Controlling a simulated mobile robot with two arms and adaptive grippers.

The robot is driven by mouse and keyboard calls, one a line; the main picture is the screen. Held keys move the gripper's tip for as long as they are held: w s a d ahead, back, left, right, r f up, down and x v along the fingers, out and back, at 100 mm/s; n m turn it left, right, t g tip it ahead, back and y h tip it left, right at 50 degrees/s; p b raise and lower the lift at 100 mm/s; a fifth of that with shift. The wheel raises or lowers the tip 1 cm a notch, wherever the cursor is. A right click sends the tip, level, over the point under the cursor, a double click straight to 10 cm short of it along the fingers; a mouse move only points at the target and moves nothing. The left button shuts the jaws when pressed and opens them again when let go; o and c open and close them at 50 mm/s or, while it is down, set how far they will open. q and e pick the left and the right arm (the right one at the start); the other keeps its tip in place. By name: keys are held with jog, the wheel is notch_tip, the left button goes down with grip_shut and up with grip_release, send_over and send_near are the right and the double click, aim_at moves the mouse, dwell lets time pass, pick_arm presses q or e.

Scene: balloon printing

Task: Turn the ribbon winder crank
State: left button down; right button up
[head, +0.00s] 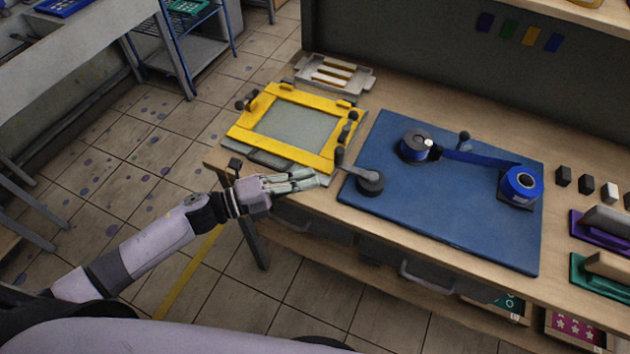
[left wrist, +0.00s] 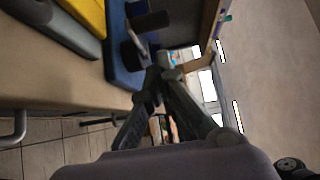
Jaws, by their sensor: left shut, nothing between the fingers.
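The ribbon winder sits on a blue board (head: 440,215) on the wooden bench. It has a left reel (head: 415,147) and a right reel with blue ribbon (head: 522,186), with blue ribbon (head: 475,157) stretched between them. The crank (head: 370,184) is a dark round hub at the board's left edge, with a grey arm running up-left to a dark upright handle. My left gripper (head: 316,179) is shut and empty, just left of the crank and apart from it. In the left wrist view its fingertips (left wrist: 166,68) meet below the dark crank handle (left wrist: 151,21). My right gripper is not in view.
A yellow screen frame (head: 258,91) lies left of the board, with a pale slotted rack (head: 335,73) behind it. Small dark and white blocks and purple and green squeegee-like tools (head: 600,270) stand at the right. The bench's front edge runs below my left gripper.

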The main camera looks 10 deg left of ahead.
pick_arm(q)
jog(key=w+a+b+v, duration=0.1)
jog(key=b+v, duration=0.2)
jog(key=v, duration=0.4)
jog(key=s+d+n+t+y, duration=0.4)
jog(key=s+d+t, duration=0.1)
jog(key=s+d, duration=0.15)
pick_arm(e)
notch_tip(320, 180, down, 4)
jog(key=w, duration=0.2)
pick_arm(q)
jog(key=p+x, duration=0.2)
jog(key=x, duration=0.8)
jog(key=shift+w, duration=0.15)
jog(key=w+p, duration=0.1)
jog(key=w, duration=0.2)
jog(key=shift+w+f, duration=0.25)
jog(key=shift+w, duration=0.35)
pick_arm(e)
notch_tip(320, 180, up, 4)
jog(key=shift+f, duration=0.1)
pick_arm(q)
jog(key=shift+g, duration=0.3)
